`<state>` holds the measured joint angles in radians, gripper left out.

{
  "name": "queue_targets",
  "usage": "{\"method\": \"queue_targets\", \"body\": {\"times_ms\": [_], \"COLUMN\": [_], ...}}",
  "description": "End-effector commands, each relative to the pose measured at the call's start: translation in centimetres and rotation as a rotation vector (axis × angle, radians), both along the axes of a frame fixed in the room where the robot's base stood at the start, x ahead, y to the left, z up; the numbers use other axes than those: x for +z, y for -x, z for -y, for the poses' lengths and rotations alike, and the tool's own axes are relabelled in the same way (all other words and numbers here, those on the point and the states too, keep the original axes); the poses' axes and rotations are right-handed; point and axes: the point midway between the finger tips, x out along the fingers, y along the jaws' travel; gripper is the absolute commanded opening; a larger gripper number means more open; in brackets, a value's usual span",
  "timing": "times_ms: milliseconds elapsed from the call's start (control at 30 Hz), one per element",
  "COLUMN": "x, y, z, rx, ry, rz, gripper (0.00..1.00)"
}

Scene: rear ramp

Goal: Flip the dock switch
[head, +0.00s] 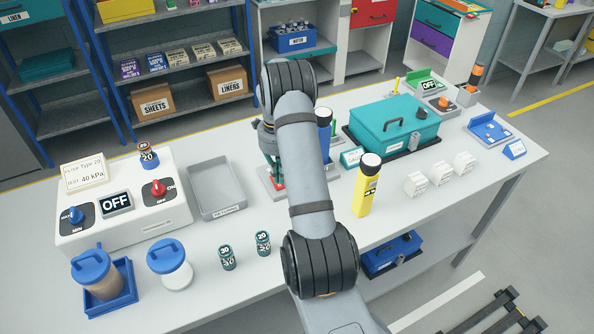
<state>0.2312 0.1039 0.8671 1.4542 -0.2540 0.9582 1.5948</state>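My gripper (270,158) points down behind my forearm, over a small grey base (266,190) with something red at its fingertips. My arm covers much of this spot, so I cannot tell whether the fingers are open or touching anything. No label reading "dock" is legible. A red switch knob (158,187) sits on the white box at left, beside a display (116,202) reading OFF. At the back right, a small unit with an orange-red part (443,103) stands by a second OFF display (430,86).
A grey tray (214,212) lies left of my gripper. A teal case (368,137), a yellow bottle (367,185) and white blocks (440,174) stand to the right.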

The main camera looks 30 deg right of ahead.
Motion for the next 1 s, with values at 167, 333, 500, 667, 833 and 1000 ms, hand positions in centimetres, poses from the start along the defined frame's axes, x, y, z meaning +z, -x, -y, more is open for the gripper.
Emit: {"method": "queue_targets", "body": {"times_ms": [167,333,500,667,833,1000], "x": [1.9,3.4,4.9,5.3,5.2,4.9], "y": [-0.1,0.0,0.0,0.0,0.0,0.0], "z": [0.0,0.0,0.0,0.0,0.0,0.0], "rx": [-0.001,-0.001,-0.001,0.0,0.0,-0.001], "ry": [0.0,0.0,0.001,0.001,0.001,0.0], "rz": [0.002,0.002,0.001,0.001,0.001,0.0], "gripper": [0.0,0.0,0.0,0.0,0.0,0.0]}}
